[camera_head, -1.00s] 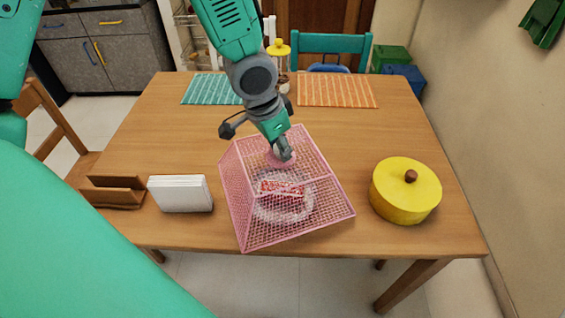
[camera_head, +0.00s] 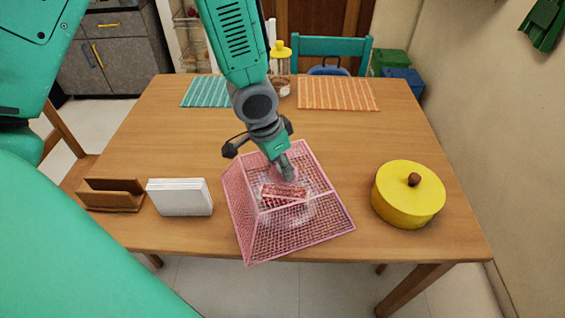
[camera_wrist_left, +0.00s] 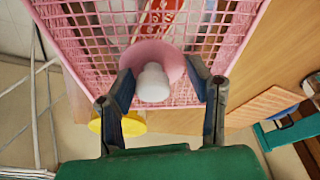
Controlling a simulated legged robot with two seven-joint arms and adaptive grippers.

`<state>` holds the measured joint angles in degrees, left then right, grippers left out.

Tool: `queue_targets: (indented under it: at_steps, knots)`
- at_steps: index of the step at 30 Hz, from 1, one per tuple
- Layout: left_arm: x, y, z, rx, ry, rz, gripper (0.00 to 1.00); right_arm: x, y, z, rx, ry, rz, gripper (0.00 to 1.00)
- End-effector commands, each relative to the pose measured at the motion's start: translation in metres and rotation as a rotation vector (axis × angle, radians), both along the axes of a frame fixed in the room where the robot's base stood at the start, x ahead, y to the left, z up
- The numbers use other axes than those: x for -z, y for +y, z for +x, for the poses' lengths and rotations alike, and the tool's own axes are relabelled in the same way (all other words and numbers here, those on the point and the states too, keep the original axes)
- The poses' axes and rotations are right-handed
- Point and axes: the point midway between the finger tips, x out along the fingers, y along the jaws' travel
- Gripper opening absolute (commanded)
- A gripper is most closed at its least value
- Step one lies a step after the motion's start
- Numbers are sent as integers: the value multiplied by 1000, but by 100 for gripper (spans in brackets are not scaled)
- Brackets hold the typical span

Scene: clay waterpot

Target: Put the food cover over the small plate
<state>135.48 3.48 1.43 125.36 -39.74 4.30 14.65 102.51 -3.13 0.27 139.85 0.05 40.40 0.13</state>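The pink mesh food cover (camera_head: 290,237) sits at the front middle of the table, with one corner at the front edge. Through its mesh I see the pale small plate (camera_head: 305,212) with red and white food (camera_head: 284,196) on it, inside the cover's outline. My left gripper (camera_head: 287,172) is at the top of the cover. In the left wrist view its fingers (camera_wrist_left: 160,80) stand apart on either side of the cover's white knob (camera_wrist_left: 153,84) with its pink disc, with gaps beside the knob. My right gripper is out of view.
A yellow lidded pot (camera_head: 408,198) stands right of the cover. A white napkin stack (camera_head: 180,198) and a wooden holder (camera_head: 110,196) stand to the left. Orange (camera_head: 338,93) and teal (camera_head: 206,92) placemats lie at the back. The table's middle right is clear.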

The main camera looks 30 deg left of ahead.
Motion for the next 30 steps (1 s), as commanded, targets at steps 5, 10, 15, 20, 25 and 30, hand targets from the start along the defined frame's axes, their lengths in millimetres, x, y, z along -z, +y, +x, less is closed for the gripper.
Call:
queue_targets:
  at_steps: [5, 10, 15, 20, 25, 30]
  knots:
    - [-1, -2, 0, 2, 0, 3, 46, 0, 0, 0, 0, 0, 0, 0]
    - [-14, -2, -1, 1, -1, 3, 46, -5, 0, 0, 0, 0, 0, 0]
    - [-47, 3, -8, 0, -6, -2, 46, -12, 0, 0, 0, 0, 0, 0]
    - [-82, 8, -16, 0, -6, -2, 46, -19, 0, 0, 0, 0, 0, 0]
    - [-109, 10, -23, 0, -3, 0, 46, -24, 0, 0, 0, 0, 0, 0]
    - [-122, 11, -26, 0, 0, 2, 46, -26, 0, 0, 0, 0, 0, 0]
